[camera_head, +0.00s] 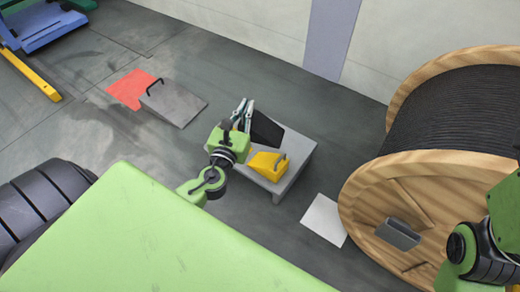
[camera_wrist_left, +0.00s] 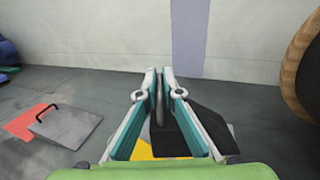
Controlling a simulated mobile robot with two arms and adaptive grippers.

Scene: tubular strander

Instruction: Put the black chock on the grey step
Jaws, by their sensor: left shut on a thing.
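The black chock (camera_head: 267,130) is a dark wedge at the far left part of the grey step (camera_head: 296,167). My left gripper (camera_head: 243,112) is shut on it. In the left wrist view the chock (camera_wrist_left: 205,128) shows between and right of the fingers (camera_wrist_left: 159,72). The chock overlaps the step in the head view; whether it touches the top or hangs above it I cannot tell. A yellow chock (camera_head: 267,164) sits on the step, nearer to me. My right arm shows at the right edge, but its gripper is out of view.
A grey wedge with a black handle (camera_head: 174,103) lies on the floor beside a red patch (camera_head: 130,88). A white patch (camera_head: 324,219) lies right of the step. A large wooden cable reel (camera_head: 375,195) stands at the right. Floor between the wedge and step is clear.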

